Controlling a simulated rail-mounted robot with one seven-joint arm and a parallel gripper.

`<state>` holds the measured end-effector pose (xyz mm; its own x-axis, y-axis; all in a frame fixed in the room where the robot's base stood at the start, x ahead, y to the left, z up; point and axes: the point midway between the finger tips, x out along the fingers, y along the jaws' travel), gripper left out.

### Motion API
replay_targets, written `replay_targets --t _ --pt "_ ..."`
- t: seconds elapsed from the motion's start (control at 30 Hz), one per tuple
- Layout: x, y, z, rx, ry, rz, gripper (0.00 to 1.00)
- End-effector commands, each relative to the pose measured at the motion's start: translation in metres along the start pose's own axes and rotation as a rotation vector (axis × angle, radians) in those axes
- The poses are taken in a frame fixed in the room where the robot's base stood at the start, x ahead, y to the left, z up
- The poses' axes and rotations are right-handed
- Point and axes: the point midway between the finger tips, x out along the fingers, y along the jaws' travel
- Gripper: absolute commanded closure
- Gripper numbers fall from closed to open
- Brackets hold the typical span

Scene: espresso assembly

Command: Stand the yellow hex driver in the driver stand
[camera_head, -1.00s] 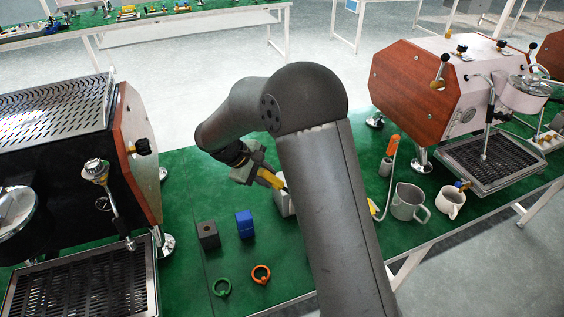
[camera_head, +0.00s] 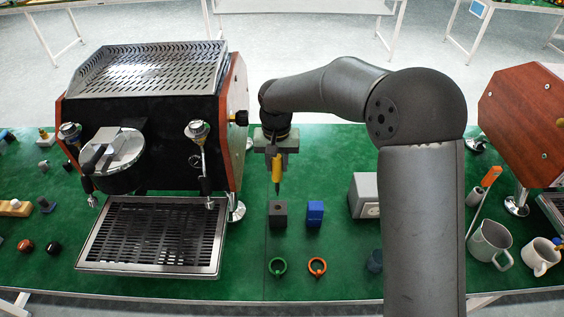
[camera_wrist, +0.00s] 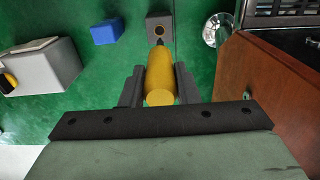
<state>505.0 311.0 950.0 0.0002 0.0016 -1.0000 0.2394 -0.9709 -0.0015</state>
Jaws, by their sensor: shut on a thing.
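The yellow hex driver (camera_head: 277,172) is in my gripper (camera_head: 277,156), held by its handle. In the head view it hangs nearly upright with its dark shaft pointing down. My gripper is shut on the yellow handle (camera_wrist: 160,78), which shows between the two fingers in the wrist view. A dark grey block with a round hole, which looks like the driver stand (camera_head: 278,215), is on the green table just below the driver tip. In the wrist view the stand (camera_wrist: 168,29) is just beyond the driver, and the tip is partly hidden behind the handle.
A blue block (camera_head: 315,214) stands right of the stand. A light grey box (camera_head: 363,195) is farther right. The espresso machine (camera_head: 150,120) stands close on the left.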

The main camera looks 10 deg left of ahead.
Motion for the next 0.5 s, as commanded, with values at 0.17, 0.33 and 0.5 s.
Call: replay_targets --t 0.17,0.33,0.5 --pt "0.016 0.000 0.000 -0.001 -0.001 0.001 1.00" --pt "0.029 0.000 0.001 -0.001 -0.001 0.001 1.00" --pt "0.043 0.000 0.000 -0.002 0.000 0.000 1.00"
